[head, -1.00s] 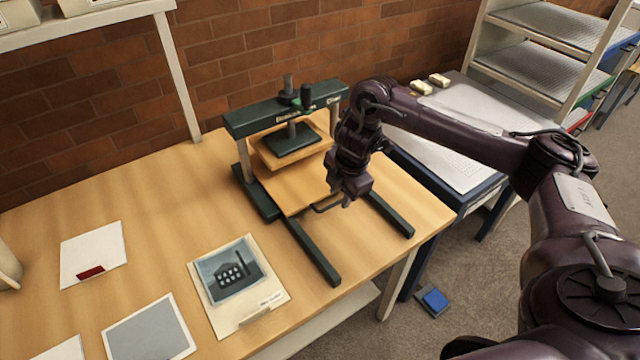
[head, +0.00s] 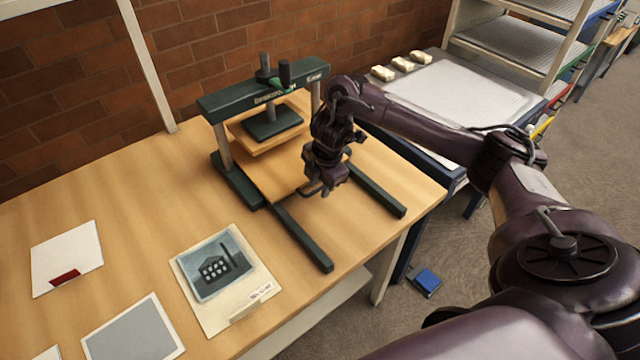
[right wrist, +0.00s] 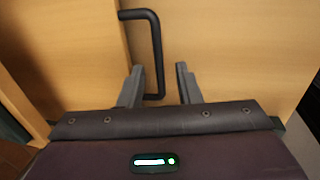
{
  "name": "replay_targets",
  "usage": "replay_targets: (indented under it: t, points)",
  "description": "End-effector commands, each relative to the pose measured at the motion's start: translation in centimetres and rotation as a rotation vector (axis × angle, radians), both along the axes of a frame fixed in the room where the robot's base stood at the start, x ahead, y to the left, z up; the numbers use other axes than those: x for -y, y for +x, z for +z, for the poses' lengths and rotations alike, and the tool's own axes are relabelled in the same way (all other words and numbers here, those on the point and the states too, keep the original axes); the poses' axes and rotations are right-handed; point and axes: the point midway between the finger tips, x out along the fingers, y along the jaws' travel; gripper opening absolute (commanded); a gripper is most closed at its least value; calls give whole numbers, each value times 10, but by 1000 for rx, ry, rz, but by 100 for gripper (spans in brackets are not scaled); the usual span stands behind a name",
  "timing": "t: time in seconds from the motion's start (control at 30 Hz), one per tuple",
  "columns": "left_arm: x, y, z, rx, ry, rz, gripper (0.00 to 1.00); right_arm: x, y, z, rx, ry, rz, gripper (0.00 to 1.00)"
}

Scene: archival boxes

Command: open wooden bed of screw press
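The screw press (head: 207,103) stands on the wooden table, with a dark green frame, a dark pressing plate and two rails reaching forward. Its wooden bed (head: 268,178) lies low between the posts, partly hidden by my right arm. A dark bar handle (right wrist: 157,50) on the bed's front shows in the right wrist view. My right gripper (head: 315,191) is at the bed's front edge. In the right wrist view its fingers (right wrist: 158,86) are apart, with the handle's lower end between them and a gap visible on the right side. My left gripper is not in view.
A picture card (head: 225,278), a grey card (head: 135,332) and a white card with a red tab (head: 67,258) lie on the table (head: 130,215). A side table with a white sheet (head: 450,95) stands right. A blue object (head: 426,281) lies on the floor.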

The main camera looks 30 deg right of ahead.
Motion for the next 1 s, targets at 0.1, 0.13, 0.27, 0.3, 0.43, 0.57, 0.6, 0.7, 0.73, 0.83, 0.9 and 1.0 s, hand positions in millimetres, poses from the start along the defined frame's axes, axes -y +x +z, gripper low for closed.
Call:
replay_targets:
  t: [0.1,0.13,0.27,0.3,0.43,0.57,0.6,0.7,0.73,0.83,0.9,1.0]
  points:
    - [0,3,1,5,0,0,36,0,0,0,0,0,0,31]
    - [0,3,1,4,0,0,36,0,0,0,0,0,0,27]
    - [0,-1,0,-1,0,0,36,0,0,0,0,0,0,10]
    - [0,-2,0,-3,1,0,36,0,0,0,0,0,0,5]
    - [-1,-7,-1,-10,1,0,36,0,0,1,1,0,0,0]
    - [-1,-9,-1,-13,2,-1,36,0,0,1,1,0,0,0]
    - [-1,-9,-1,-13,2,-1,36,0,0,1,1,0,0,0]
    - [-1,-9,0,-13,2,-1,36,0,-2,1,0,-1,0,0]
    - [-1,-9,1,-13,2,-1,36,1,-3,1,0,-1,0,0]
    - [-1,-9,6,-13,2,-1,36,2,-13,2,-2,-2,1,0]
    - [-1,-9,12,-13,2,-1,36,3,-25,3,-4,-4,1,0]
    - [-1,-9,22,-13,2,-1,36,6,-48,4,-6,-5,2,0]
